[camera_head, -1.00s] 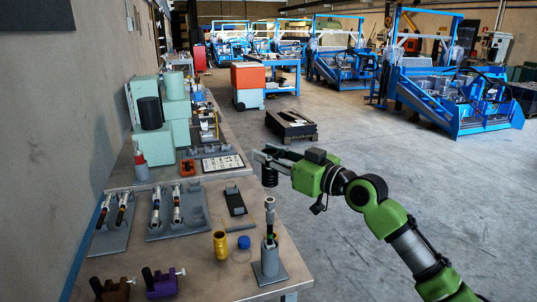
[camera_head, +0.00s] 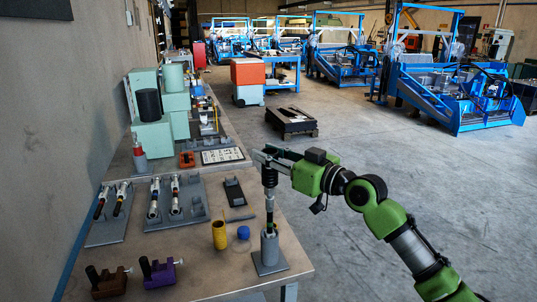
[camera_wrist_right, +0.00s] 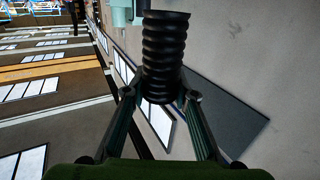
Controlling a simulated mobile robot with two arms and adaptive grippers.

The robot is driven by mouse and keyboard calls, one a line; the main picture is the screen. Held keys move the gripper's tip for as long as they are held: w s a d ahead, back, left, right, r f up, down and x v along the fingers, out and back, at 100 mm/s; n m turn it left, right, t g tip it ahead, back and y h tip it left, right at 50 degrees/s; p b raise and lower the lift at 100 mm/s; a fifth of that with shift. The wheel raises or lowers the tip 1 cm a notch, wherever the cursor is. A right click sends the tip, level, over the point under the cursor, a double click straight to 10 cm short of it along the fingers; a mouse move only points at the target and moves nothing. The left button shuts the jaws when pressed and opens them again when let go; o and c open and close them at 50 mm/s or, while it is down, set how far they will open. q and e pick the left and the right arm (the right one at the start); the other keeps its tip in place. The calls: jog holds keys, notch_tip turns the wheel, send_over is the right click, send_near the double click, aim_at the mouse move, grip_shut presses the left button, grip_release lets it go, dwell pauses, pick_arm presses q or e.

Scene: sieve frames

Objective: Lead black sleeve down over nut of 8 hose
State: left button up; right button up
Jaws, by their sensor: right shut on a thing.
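The black ribbed sleeve (camera_head: 269,178) hangs upright from my right gripper (camera_head: 268,156), which is shut on its upper end. In the right wrist view the sleeve (camera_wrist_right: 164,55) sits between the two fingertips (camera_wrist_right: 160,96). Directly below it, a hose (camera_head: 269,208) with a metal end stands upright in a grey stand (camera_head: 270,250) near the table's right edge. The sleeve's lower end meets the top of the hose in the head view; how far it is over it, I cannot tell. The nut is not clearly distinguishable. My left gripper is not in view.
A yellow cylinder (camera_head: 219,235) and a blue cap (camera_head: 243,232) stand left of the stand. Grey racks with hoses (camera_head: 174,204) lie farther left. Brown (camera_head: 107,281) and purple (camera_head: 160,272) clamps are at the front left. Open floor lies right of the table.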

aim_at(276, 183)
jog(key=shift+f, duration=0.15)
jog(key=shift+f+b, duration=1.35)
jog(key=shift+b, duration=0.1)
jog(key=shift+f, duration=0.15)
jog(key=shift+f+b, duration=1.35)
jog(key=shift+b, duration=0.05)
jog(key=shift+f, duration=0.1)
jog(key=shift+f+b, duration=0.5)
jog(key=shift+b, duration=0.1)
jog(key=o, duration=1.1)
jog(key=shift+c, duration=0.2)
